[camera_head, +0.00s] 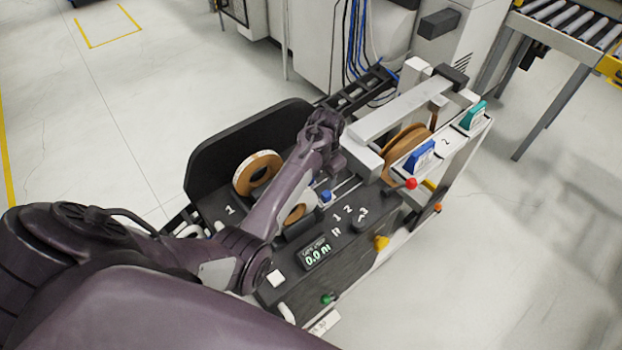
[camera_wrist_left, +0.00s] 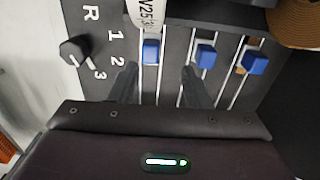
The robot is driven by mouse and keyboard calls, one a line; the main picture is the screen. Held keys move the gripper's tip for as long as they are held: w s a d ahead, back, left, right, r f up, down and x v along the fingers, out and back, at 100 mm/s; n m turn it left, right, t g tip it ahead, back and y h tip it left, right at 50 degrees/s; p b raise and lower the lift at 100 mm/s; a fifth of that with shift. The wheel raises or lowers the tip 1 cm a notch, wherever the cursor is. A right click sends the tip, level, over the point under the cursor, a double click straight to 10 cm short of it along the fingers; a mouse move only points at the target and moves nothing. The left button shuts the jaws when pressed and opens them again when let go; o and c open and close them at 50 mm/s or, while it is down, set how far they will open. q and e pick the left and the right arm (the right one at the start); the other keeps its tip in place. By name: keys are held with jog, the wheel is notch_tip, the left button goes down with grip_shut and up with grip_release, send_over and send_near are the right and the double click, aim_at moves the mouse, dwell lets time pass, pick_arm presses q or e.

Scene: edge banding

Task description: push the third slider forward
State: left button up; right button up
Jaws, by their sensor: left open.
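Three blue sliders stand on their rails in the left wrist view: one at the left (camera_wrist_left: 151,52), one in the middle (camera_wrist_left: 206,56) and one at the right (camera_wrist_left: 256,62). Which of them counts as third is not marked. My left gripper (camera_wrist_left: 158,76) is open and empty, its two fingers just below the left and middle sliders in that view. In the head view my left gripper (camera_head: 328,165) is over the machine's dark panel, its fingertips hard to make out. One blue slider (camera_head: 326,196) shows beside it; my arm hides the others. My right gripper is not in view.
A black knob (camera_wrist_left: 74,49) marked R, 1, 2, 3 sits left of the sliders in the wrist view. A display (camera_head: 316,253) reads 0.0 m. Tape rolls (camera_head: 258,174) and a white raised beam (camera_head: 402,108) flank the panel.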

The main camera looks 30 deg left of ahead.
aim_at(327, 193)
pick_arm(q)
jog(key=shift+d+f, duration=0.1)
jog(key=f, duration=0.1)
jog(key=d+f, duration=0.1)
jog(key=f, duration=0.2)
jog(key=shift+s+d+p, duration=0.3)
jog(key=shift+d+p, duration=0.05)
jog(key=shift+d, duration=0.05)
jog(key=shift+w+a+f, duration=0.1)
jog(key=shift+a+f, duration=0.1)
jog(key=shift+f, duration=0.4)
jog(key=shift+w+a+f, duration=0.1)
jog(key=shift+a+f, duration=0.05)
jog(key=shift+f, duration=0.4)
jog(key=shift+s+f, duration=0.1)
jog(key=shift+f, duration=0.1)
jog(key=shift+d, duration=0.1)
jog(key=shift+c, duration=0.7)
grip_shut()
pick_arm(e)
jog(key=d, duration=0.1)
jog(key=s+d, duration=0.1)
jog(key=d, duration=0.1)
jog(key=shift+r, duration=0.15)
